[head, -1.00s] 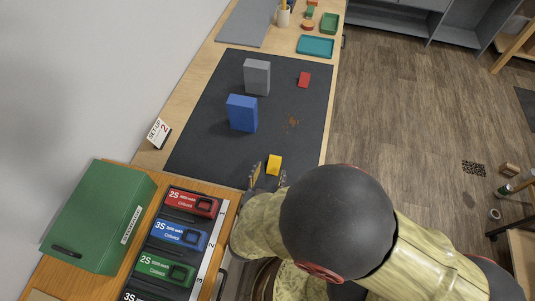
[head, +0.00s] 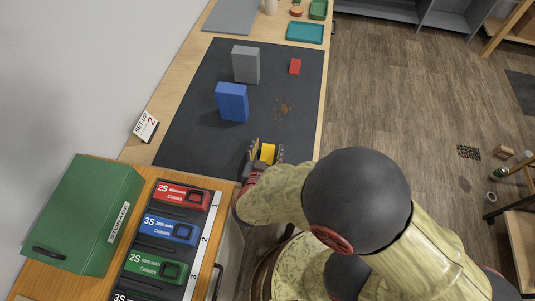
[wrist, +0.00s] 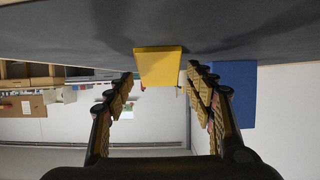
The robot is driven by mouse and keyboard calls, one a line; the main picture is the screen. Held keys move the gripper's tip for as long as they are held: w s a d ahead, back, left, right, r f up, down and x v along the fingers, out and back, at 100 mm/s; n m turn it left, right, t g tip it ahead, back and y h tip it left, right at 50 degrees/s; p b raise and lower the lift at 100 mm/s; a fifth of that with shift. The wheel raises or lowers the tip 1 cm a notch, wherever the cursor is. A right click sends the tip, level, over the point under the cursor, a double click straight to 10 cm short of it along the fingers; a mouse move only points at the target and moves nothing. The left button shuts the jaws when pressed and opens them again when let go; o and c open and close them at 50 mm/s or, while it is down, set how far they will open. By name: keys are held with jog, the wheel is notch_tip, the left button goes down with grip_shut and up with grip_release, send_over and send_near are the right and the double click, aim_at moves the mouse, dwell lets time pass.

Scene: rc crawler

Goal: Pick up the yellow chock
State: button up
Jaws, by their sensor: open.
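The yellow chock (head: 267,152) sits on the dark mat (head: 200,145) near its front edge. My gripper (head: 266,154) is open, low over the mat, with a finger on each side of the chock in the head view. In the wrist view the chock (wrist: 159,66) shows between and just beyond the open fingertips (wrist: 160,80). I cannot tell whether either finger touches it. Part of the chock is hidden by my gripper in the head view.
A blue block (head: 232,102) and a grey block (head: 246,65) stand upright farther back on the mat. A battery rack (head: 165,240) and a green box (head: 85,215) are at front left.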

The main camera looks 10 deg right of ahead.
jog(key=c, duration=0.3)
jog(key=c, duration=1)
